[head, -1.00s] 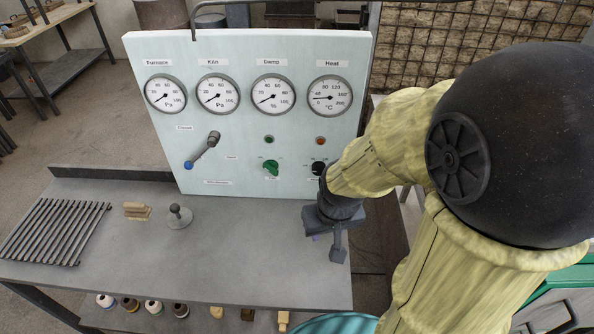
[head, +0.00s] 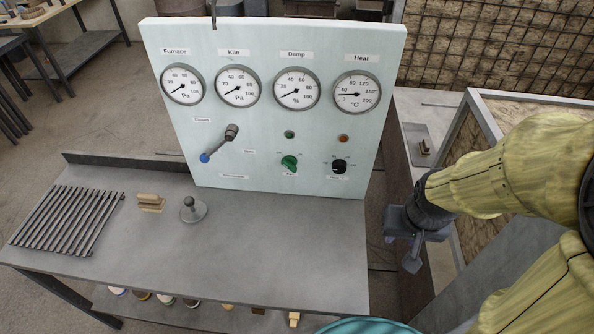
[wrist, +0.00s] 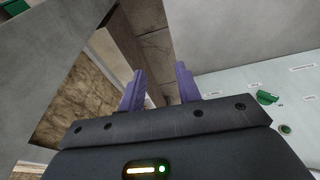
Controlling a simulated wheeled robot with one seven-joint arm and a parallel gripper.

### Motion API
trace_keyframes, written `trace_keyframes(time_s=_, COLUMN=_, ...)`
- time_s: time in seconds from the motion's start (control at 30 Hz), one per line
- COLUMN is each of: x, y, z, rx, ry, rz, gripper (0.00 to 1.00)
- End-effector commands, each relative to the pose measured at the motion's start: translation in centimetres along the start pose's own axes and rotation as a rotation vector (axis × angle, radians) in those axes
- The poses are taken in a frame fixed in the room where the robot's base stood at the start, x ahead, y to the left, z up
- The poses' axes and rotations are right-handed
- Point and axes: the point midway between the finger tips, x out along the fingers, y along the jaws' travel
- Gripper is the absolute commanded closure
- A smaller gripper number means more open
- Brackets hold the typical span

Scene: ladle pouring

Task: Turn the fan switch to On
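The green fan knob (head: 289,164) sits low on the pale control panel (head: 240,140), under a green lamp (head: 290,134). It also shows at the right of the wrist view (wrist: 267,98). Its labels are too small to read surely. My gripper (head: 413,262) is to the right of the panel, beyond the bench's right edge, apart from the knob. In the wrist view its two purple fingers (wrist: 160,88) stand apart with nothing between them, so it is open.
A black heat knob (head: 339,166) sits right of the green knob. A lever with a blue end (head: 220,143) sticks out at the left.

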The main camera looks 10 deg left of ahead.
Motion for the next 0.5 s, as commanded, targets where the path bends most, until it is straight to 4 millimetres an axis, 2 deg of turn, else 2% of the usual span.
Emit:
trace_keyframes(time_s=0.3, x=0.3, y=-0.4, z=-0.3, rx=-0.007, ry=0.010, rz=-0.006, gripper=0.66)
trace_keyframes(time_s=0.37, x=0.7, y=-1.1, z=-0.9, rx=-0.016, ry=0.025, rz=-0.016, gripper=0.66)
trace_keyframes(time_s=0.5, x=2.8, y=-4.2, z=-3.1, rx=-0.054, ry=0.101, rz=-0.051, gripper=0.66)
